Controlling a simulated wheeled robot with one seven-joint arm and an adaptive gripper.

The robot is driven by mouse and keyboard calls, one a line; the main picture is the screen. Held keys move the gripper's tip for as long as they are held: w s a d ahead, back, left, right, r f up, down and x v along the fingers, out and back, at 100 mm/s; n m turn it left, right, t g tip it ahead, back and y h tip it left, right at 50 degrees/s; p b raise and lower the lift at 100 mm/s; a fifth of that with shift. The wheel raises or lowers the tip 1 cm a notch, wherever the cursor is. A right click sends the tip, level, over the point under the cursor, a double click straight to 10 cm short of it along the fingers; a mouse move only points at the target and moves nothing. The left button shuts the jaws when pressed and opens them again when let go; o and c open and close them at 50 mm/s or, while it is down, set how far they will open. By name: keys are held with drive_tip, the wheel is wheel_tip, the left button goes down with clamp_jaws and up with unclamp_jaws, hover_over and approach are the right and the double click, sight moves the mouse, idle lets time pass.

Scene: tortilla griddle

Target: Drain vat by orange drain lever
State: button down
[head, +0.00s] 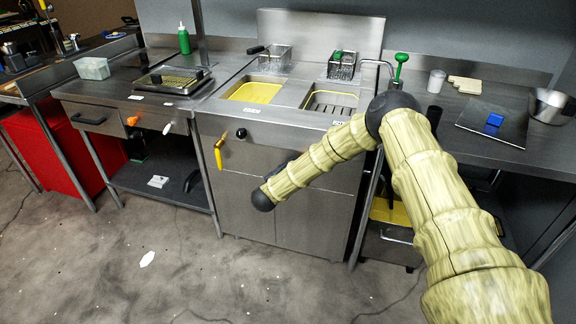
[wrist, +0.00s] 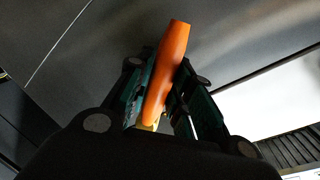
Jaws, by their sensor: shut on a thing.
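The orange drain lever (wrist: 171,55) stands between the two fingers of my gripper (wrist: 161,72) in the wrist view. The fingers are shut on it from both sides, and its tip sticks out past them. A small yellowish part shows at its lower end. In the head view my arm hides the gripper and this lever at the fryer front (head: 246,190). The fryer's left vat (head: 256,92) holds yellow liquid. The right vat (head: 332,103) shows a dark slatted inside, and I see no yellow liquid there.
A yellow lever (head: 218,157) on a brass valve hangs on the fryer front, left of my arm. Two wire baskets (head: 274,58) (head: 342,66) sit behind the vats. A griddle counter (head: 100,90) stands left, another counter (head: 462,140) right. The floor in front is open.

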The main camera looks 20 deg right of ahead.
drive_tip(key=shift+s+d+f+n+h, duration=0.45)
drive_tip(key=shift+d+n, duration=0.15)
drive_tip(key=shift+n, duration=0.9)
drive_tip(key=shift+s+d+f+n+h, duration=0.4)
drive_tip(key=shift+d+n, duration=0.25)
drive_tip(key=shift+n, duration=0.85)
drive_tip(key=shift+s+d+f+n+h, duration=0.4)
drive_tip(key=shift+s+d+n, duration=0.15)
drive_tip(key=shift+n, duration=0.95)
drive_tip(key=shift+d, duration=0.1)
drive_tip(key=c, duration=1.3)
unclamp_jaws()
drive_tip(key=shift+o, duration=0.2)
drive_tip(key=v, duration=1.1)
drive_tip(key=shift+s+a, duration=0.3)
